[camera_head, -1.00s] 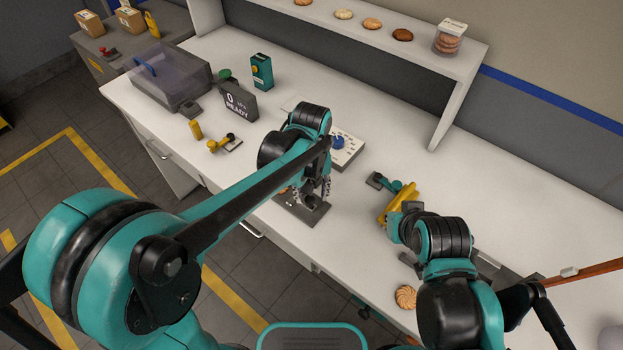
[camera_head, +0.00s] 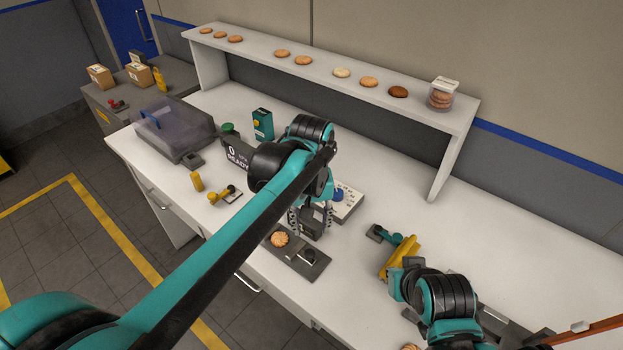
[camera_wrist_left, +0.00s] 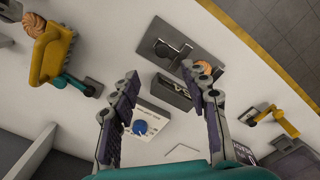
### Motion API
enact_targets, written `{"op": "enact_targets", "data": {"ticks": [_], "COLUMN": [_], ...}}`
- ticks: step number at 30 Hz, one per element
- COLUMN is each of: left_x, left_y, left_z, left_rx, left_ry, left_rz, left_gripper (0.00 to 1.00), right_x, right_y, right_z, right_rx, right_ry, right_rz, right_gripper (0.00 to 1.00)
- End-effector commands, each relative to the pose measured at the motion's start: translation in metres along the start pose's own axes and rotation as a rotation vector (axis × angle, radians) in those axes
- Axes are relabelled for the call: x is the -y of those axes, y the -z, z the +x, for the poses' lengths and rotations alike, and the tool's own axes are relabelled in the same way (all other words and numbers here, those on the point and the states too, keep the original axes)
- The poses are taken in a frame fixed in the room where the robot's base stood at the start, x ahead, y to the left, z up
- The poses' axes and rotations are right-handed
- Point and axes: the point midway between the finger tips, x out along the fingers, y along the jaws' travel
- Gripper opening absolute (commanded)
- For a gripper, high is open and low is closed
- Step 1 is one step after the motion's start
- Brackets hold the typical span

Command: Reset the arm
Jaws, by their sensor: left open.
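My left gripper (camera_head: 311,220) is open and empty above the counter, just behind a dark plate (camera_head: 322,262). The plate carries a round biscuit (camera_head: 279,239) and a black knob-like part (camera_head: 308,257). In the left wrist view my left gripper (camera_wrist_left: 160,78) has its fingers spread, with a dark lettered block (camera_wrist_left: 172,92) showing between them. The dark plate (camera_wrist_left: 160,30) lies beyond, and the biscuit (camera_wrist_left: 203,67) is partly covered by a finger. My right arm reaches in at the lower right beside a yellow part (camera_head: 402,257); its right gripper (camera_head: 397,284) shows poorly.
A white box with a blue knob (camera_head: 337,195) stands close behind the left gripper. A READY display (camera_head: 238,154), a green box (camera_head: 263,124) and a clear-lidded case (camera_head: 175,130) stand further left. A shelf (camera_head: 455,118) with several biscuits runs along the back.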

Motion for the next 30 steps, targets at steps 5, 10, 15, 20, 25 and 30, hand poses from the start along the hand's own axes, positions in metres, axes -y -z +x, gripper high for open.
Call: {"op": "enact_targets", "data": {"ticks": [5, 10, 15, 20, 25, 30], "left_x": [0.003, 0.036, 0.093, 0.141, 0.172, 0.185], "left_y": [-0.001, -0.01, -0.032, -0.057, -0.075, -0.083], "left_z": [0.0, -0.004, 0.0, 0.014, 0.032, 0.042], "left_rx": [-0.005, -0.079, -0.244, -0.414, -0.551, -0.614], "left_ry": [-0.003, -0.037, -0.08, -0.084, -0.058, -0.039], "left_rz": [0.0, 0.01, 0.04, 0.073, 0.099, 0.114], "left_gripper": [0.46, 0.46, 0.46, 0.46, 0.46, 0.46], "right_x": [0.0, 0.0, 0.0, 0.0, 0.0, 0.0], "right_y": [0.0, 0.0, -0.001, -0.001, -0.001, -0.001], "right_z": [0.0, 0.0, 0.001, 0.002, 0.002, 0.002], "right_rx": [0.0, 0.0, 0.0, 0.0, 0.0, 0.0], "right_ry": [0.0, 0.0, 0.0, 0.0, 0.0, 0.0], "right_rz": [0.0, 0.0, 0.0, 0.0, 0.0, 0.0], "right_gripper": [0.0, 0.0, 0.0, 0.0, 0.0, 0.0]}}
